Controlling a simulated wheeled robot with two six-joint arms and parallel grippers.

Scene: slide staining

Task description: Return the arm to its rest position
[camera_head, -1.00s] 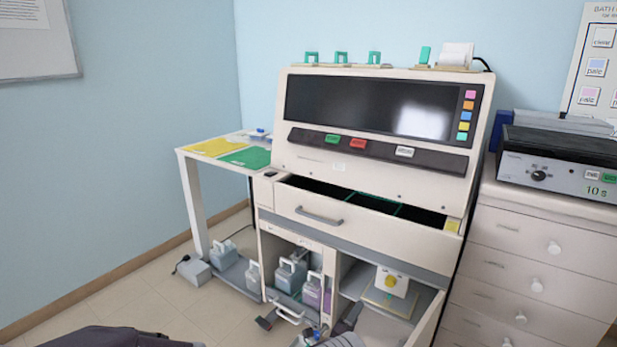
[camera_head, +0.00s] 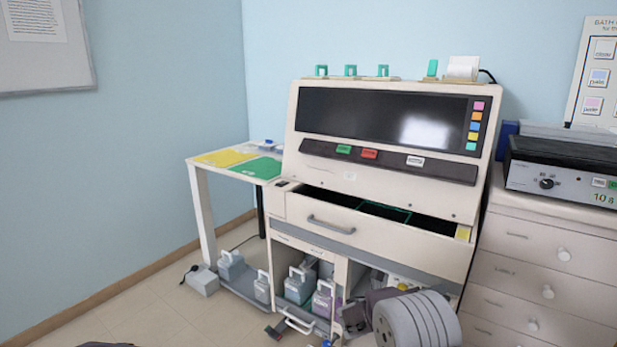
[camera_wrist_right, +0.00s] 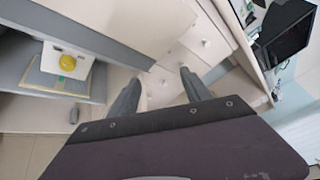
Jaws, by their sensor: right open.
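My right arm (camera_head: 418,322) rises from the bottom of the head view as grey rounded links in front of the machine's lower right compartment. My right gripper (camera_wrist_right: 160,78) shows in the right wrist view with its two grey fingers apart and nothing between them. It is in front of pale drawer fronts and touches nothing that I can see. In the head view I cannot make out its fingertips. My left gripper does not show.
The staining machine (camera_head: 375,232) has an open top drawer and an open lower cabinet with several jugs (camera_head: 300,285). A white block with a yellow knob (camera_wrist_right: 67,62) sits in the right compartment. Drawers (camera_head: 535,250) stand at right; a side table (camera_head: 195,172) at left.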

